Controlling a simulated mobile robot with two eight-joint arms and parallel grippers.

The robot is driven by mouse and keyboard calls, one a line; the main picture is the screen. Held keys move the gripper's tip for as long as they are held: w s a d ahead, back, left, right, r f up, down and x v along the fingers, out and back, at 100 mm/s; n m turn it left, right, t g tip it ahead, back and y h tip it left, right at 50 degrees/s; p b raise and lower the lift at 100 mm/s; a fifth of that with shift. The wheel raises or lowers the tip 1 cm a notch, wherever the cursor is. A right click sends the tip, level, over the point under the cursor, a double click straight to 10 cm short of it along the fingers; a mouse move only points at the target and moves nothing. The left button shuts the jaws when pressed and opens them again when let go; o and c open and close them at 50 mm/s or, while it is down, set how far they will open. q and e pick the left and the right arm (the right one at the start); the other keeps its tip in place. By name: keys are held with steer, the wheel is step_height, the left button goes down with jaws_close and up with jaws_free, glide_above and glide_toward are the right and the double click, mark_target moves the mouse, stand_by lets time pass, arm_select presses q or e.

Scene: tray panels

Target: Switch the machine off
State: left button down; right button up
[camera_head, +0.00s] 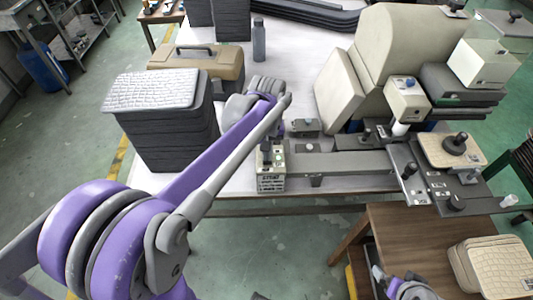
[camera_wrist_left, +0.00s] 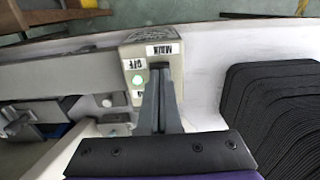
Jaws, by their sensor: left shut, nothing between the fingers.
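The machine (camera_head: 405,45) is a large beige and grey unit on the white table. At the front end of its long grey bar is a small beige switch box (camera_head: 271,182). The fingers hide part of the face. My right gripper (camera_head: 385,281) shows partly at the bottom edge; its jaws are unclear.
A tan case (camera_head: 196,65) and a grey bottle (camera_head: 259,40) stand behind. A brown table (camera_head: 420,238) is at front right.

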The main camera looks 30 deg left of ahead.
arm_select(q)
steer(key=shift+f, duration=0.15)
arm_select(e)
steer(key=shift+f, duration=0.15)
arm_select(q)
steer(key=shift+r+p, duration=1.75)
steer(key=shift+r, duration=1.85)
steer(key=shift+f, duration=0.1)
arm_select(e)
steer(key=r, duration=0.1)
steer(key=w+r, duration=0.1)
steer(key=r, duration=0.1)
steer(key=w+r, duration=0.1)
steer(key=r, duration=0.1)
steer(key=shift+r, duration=0.1)
